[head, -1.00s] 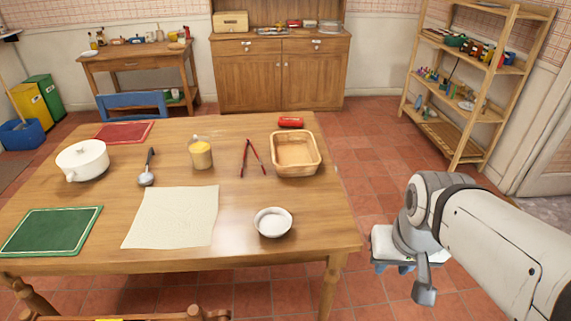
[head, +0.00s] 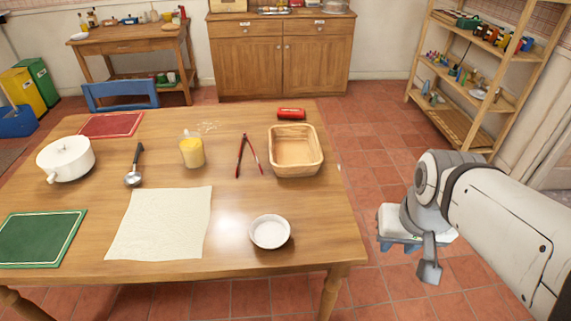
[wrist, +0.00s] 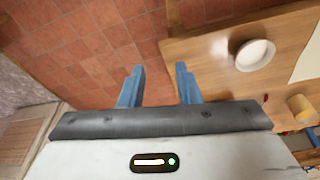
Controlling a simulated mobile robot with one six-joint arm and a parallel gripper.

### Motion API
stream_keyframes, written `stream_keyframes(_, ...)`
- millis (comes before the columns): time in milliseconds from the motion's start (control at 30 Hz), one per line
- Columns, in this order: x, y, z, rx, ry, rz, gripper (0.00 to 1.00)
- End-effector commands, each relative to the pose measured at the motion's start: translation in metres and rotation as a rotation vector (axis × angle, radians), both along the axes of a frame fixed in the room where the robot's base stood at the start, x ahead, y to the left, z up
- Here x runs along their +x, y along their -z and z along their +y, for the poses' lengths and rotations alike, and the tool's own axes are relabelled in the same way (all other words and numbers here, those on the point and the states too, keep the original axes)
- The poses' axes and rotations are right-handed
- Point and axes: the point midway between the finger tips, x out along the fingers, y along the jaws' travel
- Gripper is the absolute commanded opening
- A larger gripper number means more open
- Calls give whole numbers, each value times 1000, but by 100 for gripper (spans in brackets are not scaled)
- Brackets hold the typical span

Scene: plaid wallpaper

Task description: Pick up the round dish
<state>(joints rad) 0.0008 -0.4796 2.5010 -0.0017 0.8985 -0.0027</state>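The round dish (head: 269,232) is a small white bowl, standing upright near the front right of the wooden table (head: 240,275). It also shows in the wrist view (wrist: 254,55), upper right, apart from my gripper. My gripper (wrist: 159,80) has two blue fingers spread apart with nothing between them. In the head view my gripper (head: 402,245) is off the table's right side, over the tiled floor; its fingers are mostly hidden behind my wrist.
Near the dish are a cream cloth (head: 160,223) and a wooden basket (head: 295,172). Red tongs (head: 240,157), a ladle (head: 134,178), a yellow-filled jug (head: 192,152) and a white pot (head: 66,158) lie farther off. Table around the dish is clear.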

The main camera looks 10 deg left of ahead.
Motion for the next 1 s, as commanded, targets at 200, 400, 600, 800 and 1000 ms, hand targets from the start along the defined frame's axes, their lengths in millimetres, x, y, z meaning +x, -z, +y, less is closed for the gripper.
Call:
stream_keyframes(200, 27, 10, 19, 57, 27, 20, 30)
stream_keyframes(400, 82, 45, 81, 170, 104, 70, 30)
stream_keyframes(600, 120, 95, 150, 250, 215, 128, 30)
stream_keyframes(800, 135, 135, 194, 283, 300, 164, 30)
stream_keyframes(1000, 138, 154, 209, 291, 331, 174, 30)
